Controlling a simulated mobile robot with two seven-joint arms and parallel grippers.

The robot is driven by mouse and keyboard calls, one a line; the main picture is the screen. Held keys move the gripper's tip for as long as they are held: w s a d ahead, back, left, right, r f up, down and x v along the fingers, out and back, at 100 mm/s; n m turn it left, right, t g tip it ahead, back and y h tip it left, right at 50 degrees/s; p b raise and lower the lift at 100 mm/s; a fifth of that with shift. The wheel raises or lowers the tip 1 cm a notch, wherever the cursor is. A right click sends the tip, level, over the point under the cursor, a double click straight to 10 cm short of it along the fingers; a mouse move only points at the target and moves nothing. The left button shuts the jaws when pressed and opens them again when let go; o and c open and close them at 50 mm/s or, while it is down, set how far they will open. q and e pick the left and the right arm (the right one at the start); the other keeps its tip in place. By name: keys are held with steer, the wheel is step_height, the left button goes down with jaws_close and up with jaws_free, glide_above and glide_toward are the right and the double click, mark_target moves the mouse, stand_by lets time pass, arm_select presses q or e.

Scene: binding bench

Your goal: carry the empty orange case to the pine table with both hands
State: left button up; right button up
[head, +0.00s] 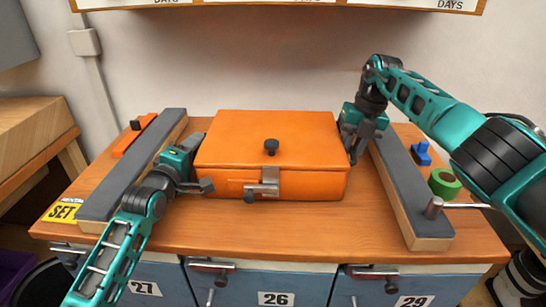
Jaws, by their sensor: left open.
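The orange case (305,137) sits on the wooden bench top between two grey-topped bars. Its lid is down, so its inside is hidden; a black knob and a metal front latch show. My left gripper (199,168) is open at the case's left side, with one finger near its front left corner. My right gripper (357,138) is at the case's right side, pointing down; its fingers are partly hidden and I cannot tell whether they touch the case. A light wooden table (28,128), which looks like the pine table, stands at the far left.
The left bar (130,172) and right bar (402,185) flank the case. A blue piece (421,153), a green roll (444,183) and a metal rod lie on the right. An orange item (128,140) lies behind the left bar. The bench front is clear, above numbered drawers (262,283).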

arm_select(q)
steer(key=c, duration=0.4)
arm_select(e)
jaws_close()
arm_select(q)
jaws_close()
stand_by(0.5)
